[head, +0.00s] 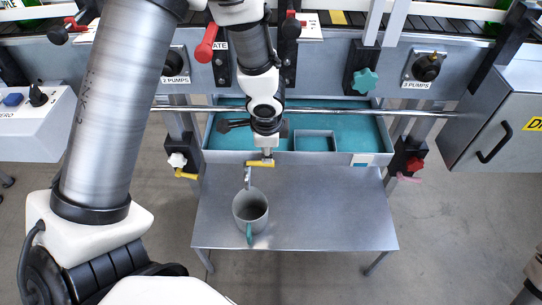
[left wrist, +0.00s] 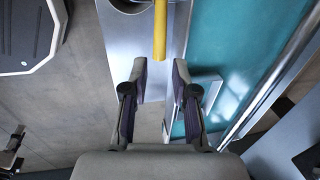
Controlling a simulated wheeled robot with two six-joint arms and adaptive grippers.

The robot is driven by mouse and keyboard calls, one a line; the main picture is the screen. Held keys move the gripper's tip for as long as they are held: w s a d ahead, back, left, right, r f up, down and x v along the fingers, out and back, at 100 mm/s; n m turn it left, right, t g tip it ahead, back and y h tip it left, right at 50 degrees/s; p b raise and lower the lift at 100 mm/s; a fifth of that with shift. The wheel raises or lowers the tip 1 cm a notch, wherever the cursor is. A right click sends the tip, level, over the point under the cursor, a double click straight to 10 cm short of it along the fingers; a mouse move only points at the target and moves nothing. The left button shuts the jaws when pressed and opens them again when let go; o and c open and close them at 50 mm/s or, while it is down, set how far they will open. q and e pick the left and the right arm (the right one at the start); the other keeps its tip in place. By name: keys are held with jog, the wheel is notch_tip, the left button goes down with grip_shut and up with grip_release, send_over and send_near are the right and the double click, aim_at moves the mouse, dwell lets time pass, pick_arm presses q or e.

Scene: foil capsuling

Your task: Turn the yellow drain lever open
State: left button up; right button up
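The yellow drain lever (head: 261,163) is at the front edge of the teal-lined tray (head: 230,157), on the drain valve above a small metal spout (head: 247,178). My left gripper (head: 262,132) is over the tray, just behind the lever. In the left wrist view the gripper (left wrist: 160,68) is open and empty, its fingers apart. The yellow lever (left wrist: 160,30) there lies ahead, in line with the gap between the fingertips; contact cannot be told. A grey mug (head: 250,210) stands below the spout on the metal shelf (head: 330,215). My right gripper is not in view.
A metal rail (head: 335,110) runs across above the tray. A valve with a yellow handle (head: 186,174) is at the left and a red-knobbed one (head: 414,164) at the right. A grey cabinet (head: 500,115) stands far right. The shelf's right half is clear.

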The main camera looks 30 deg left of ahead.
aim_at(260, 165)
pick_arm(q)
jog(key=f+b, duration=0.1)
jog(key=f, duration=0.2)
jog(key=w+f+b, duration=0.1)
jog(key=f, duration=0.1)
jog(key=shift+a+f+b, duration=0.25)
jog(key=shift+b, duration=0.1)
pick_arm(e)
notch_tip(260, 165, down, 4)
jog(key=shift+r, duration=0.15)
pick_arm(q)
grip_shut()
